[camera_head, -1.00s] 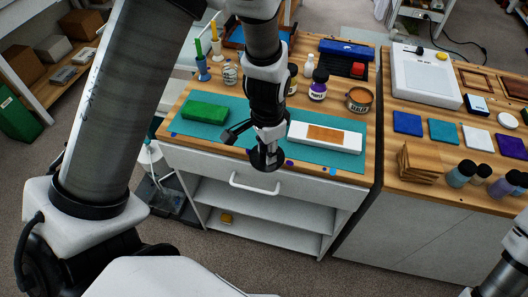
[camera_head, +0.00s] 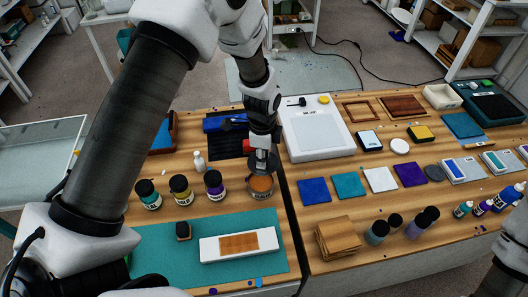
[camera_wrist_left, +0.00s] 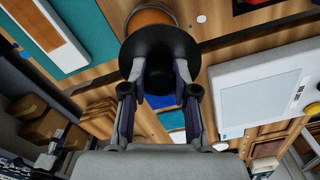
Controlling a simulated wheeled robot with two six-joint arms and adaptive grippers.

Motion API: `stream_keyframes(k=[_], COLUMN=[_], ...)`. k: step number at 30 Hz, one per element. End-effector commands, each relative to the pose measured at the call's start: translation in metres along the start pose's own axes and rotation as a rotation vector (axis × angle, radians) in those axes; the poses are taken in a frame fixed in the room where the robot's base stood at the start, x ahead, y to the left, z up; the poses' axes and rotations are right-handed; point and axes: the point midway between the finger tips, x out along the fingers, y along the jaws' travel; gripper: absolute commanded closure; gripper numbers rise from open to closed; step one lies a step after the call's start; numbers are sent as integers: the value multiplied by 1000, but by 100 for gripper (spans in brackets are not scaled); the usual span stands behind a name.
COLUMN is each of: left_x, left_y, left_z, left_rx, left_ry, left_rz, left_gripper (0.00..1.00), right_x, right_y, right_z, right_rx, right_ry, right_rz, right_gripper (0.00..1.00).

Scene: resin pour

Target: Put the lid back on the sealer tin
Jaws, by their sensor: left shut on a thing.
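The sealer tin (camera_head: 262,188) is a short round tin with orange-brown contents showing at its open top. It stands on the wooden bench behind the teal mat, and part of it shows at the top of the left wrist view (camera_wrist_left: 150,17). My left gripper (camera_head: 263,150) is shut on the dark round lid (camera_head: 261,164). The lid is just above the tin's back part in the head view; I cannot tell if they touch. In the left wrist view the lid (camera_wrist_left: 160,48) overlaps the tin's edge. My right gripper is out of view.
Several bottles with dark caps (camera_head: 181,190) stand left of the tin. A white block with a wooden inlay (camera_head: 210,250) lies on the teal mat (camera_head: 270,272). Behind right is a white scale (camera_head: 315,130); coloured tiles (camera_head: 314,190) lie to the right.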

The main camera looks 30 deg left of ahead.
Motion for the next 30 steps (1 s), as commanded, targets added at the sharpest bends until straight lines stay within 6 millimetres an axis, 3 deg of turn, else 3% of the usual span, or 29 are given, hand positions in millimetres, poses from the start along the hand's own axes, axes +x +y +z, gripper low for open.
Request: stream_keyframes(k=[3,8,21,30], left_x=[-5,0,45,63], left_y=[6,9,9,9], left_z=[3,4,4,4], left_rx=[-6,-7,-8,-8], left_ry=[0,0,1,0], left_rz=[1,0,-2,-1], left_gripper=[100,100,100,100], right_x=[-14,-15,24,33], right_y=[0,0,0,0], right_z=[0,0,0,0], right_rx=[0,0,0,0], right_ry=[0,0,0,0], right_rz=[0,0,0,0], right_gripper=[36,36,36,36])
